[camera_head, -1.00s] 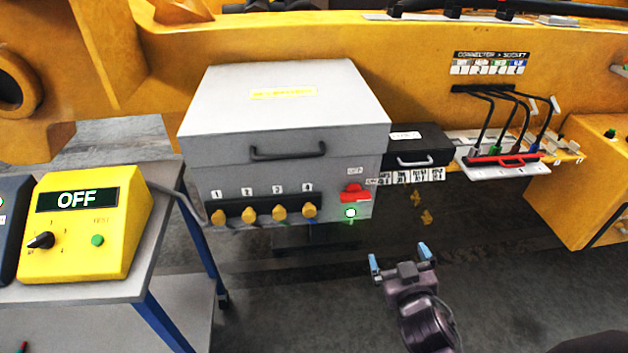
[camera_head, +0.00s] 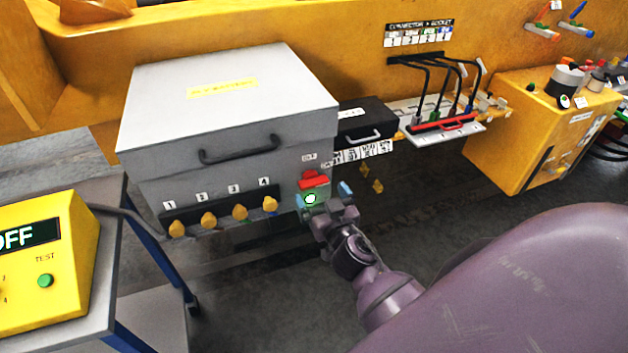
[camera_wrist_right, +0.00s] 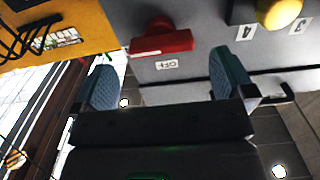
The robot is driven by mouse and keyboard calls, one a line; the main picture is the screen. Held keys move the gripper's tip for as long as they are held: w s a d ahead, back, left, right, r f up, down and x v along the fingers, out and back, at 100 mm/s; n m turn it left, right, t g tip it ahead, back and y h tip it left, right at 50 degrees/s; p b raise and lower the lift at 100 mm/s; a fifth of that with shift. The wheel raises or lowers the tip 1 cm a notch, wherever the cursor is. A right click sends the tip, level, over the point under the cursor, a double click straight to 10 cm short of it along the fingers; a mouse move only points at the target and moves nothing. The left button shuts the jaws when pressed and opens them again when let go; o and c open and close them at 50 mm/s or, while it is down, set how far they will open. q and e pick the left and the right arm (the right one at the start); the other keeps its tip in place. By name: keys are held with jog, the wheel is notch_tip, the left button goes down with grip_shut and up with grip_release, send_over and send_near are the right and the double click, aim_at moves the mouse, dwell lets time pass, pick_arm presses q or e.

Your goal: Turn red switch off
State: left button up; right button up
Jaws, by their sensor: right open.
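The red switch (camera_head: 313,180) is on the front of the grey box (camera_head: 235,165), at its lower right, under a small "OFF" label. A lit green lamp (camera_head: 311,198) sits just below it. My right gripper (camera_head: 323,195) is open in front of the switch and lamp, partly overlapping that corner of the box. In the right wrist view the picture is upside down; the red switch (camera_wrist_right: 160,40) lies beyond the open fingertips (camera_wrist_right: 168,77), between them sideways. The jaws are empty and I see no contact. My left gripper is out of view.
Several yellow knobs (camera_head: 240,212) line the box front left of the switch. A black drawer box (camera_head: 363,119) and a cable panel (camera_head: 440,132) are to the right. A yellow test unit (camera_head: 55,260) stands on a cart at left. Open floor lies below.

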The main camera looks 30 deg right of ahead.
aim_at(315, 186)
jog(key=x, duration=0.3)
jog(key=shift+w, duration=0.4)
jog(key=shift+w+d+p, duration=0.2)
jog(key=shift+w+p, duration=0.1)
jog(key=shift+w, duration=0.35)
jog(key=c, duration=0.9)
